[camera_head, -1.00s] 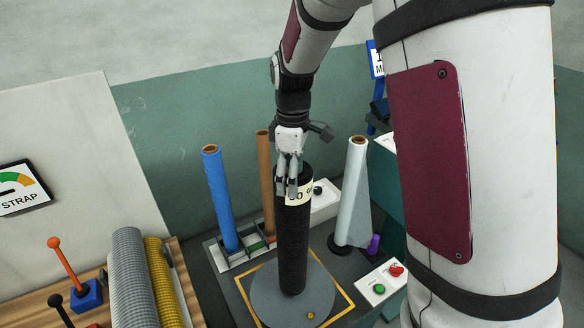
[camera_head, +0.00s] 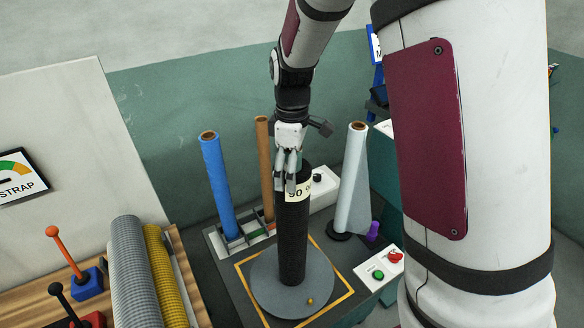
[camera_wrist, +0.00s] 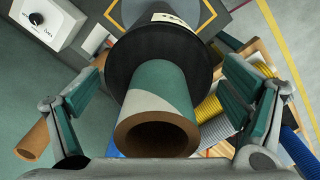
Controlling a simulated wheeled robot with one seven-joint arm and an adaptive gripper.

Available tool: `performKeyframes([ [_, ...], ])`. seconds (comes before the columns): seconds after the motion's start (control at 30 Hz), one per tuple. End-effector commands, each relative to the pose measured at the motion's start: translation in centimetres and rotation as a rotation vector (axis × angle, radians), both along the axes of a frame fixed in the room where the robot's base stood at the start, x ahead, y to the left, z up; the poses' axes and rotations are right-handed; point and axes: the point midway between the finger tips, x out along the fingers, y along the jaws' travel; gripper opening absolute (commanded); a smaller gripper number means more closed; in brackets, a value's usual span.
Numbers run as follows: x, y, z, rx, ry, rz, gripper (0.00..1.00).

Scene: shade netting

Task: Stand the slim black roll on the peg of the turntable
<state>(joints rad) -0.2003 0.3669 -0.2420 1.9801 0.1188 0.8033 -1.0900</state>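The slim black roll (camera_head: 292,240) stands upright over the grey turntable disc (camera_head: 262,290), with a pale label reading 90 near its top. The peg is hidden, so I cannot tell how the roll sits on it. My gripper (camera_head: 290,186) is at the roll's top, pointing down. In the wrist view the black roll (camera_wrist: 147,60) has a green and pale core with a brown cardboard end projecting toward the camera. My gripper (camera_wrist: 157,90) has its fingers spread wide on both sides of that core, with gaps showing.
A blue roll (camera_head: 217,185) and a brown roll (camera_head: 264,165) stand in a rack behind. A white roll (camera_head: 352,180) stands at right, near a purple object (camera_head: 373,231) and a button box (camera_head: 382,270). Grey and yellow ribbed rolls lie at left beside the levers.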

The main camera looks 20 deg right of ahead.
Motion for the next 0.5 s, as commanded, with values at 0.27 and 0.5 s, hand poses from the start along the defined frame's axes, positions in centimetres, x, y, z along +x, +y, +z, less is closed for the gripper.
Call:
performKeyframes([
  [0.27,-0.1,0.0,-0.1,0.0,0.004,0.0,0.96],
  [0.5,0.0,0.0,1.8,0.001,-0.001,0.001,0.96],
])
